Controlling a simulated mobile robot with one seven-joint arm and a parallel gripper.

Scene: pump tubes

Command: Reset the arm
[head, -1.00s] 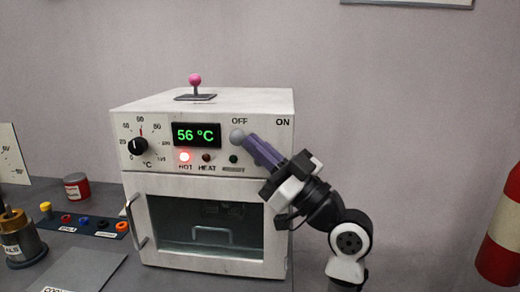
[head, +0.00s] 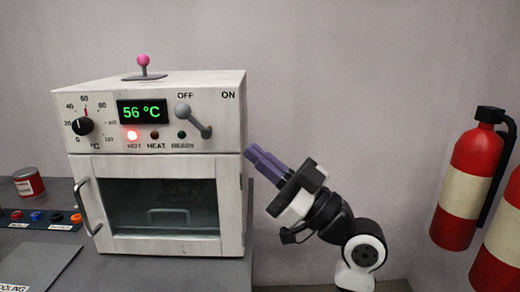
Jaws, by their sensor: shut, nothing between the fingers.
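My gripper (head: 252,154) has purple fingers and is shut and empty. It points up and left, just right of the white oven (head: 155,163), at about the height of the line between its control panel and door. The arm (head: 330,215) rises from the lower right. The oven's grey switch lever (head: 196,122) stands apart from my gripper, its ball end at the upper left under the OFF label.
Red fire extinguishers (head: 467,185) stand at the right. A red can (head: 28,182) and a row of coloured sockets (head: 36,216) are at the left on the grey bench (head: 200,273). A pink-knobbed lever (head: 143,62) is on top of the oven. Space above my arm is clear.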

